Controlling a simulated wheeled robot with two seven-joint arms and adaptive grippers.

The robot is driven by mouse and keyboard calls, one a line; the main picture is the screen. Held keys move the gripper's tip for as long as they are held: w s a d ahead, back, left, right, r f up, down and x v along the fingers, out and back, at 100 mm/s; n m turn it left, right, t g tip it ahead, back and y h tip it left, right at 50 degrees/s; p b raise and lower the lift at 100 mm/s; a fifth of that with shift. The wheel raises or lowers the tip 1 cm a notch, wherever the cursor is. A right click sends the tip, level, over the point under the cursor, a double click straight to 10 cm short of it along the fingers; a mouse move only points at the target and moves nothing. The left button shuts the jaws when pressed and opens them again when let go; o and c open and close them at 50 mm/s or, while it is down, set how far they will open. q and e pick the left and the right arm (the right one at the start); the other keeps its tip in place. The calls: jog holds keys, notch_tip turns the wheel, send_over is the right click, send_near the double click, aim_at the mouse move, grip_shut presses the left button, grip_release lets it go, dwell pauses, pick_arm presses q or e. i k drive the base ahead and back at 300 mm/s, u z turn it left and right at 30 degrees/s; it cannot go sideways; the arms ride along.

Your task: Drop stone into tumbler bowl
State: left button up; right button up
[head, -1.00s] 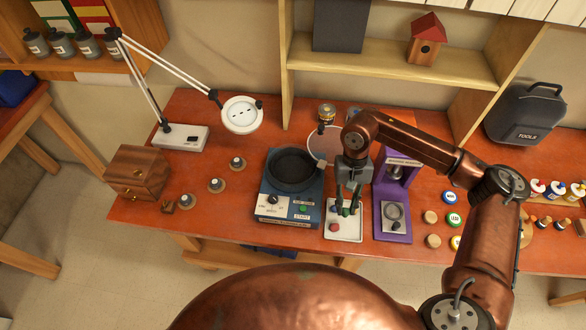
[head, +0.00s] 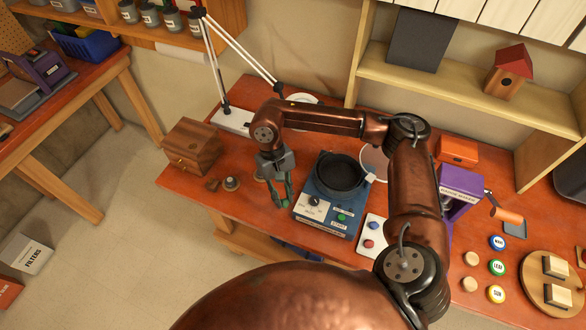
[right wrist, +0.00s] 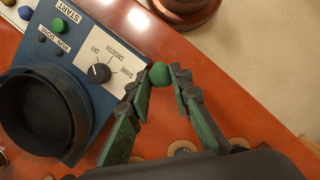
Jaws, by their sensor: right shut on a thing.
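My right gripper (head: 281,203) points down over the table, left of the tumbler, shut on a green stone. In the right wrist view the green stone (right wrist: 160,74) sits between the fingertips of the gripper (right wrist: 161,80); in the head view I cannot make it out. The tumbler bowl (head: 342,174) is dark, round and open at the top, on a blue base (head: 327,217) with a dial and a START label. The bowl also shows at the left of the right wrist view (right wrist: 42,108), beside the gripper and apart from it. My left gripper is not in view.
A white tray (head: 365,246) with a red and a blue stone lies right of the tumbler. A purple machine (head: 461,185) stands farther right. A wooden box (head: 192,146) and a small round-based piece (head: 231,184) are left of the gripper. A white lamp (head: 235,122) stands behind.

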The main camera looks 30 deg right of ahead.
aim_at(345, 177)
jog(key=u, duration=1.45)
jog(key=k, duration=0.7)
jog(key=z, duration=1.5)
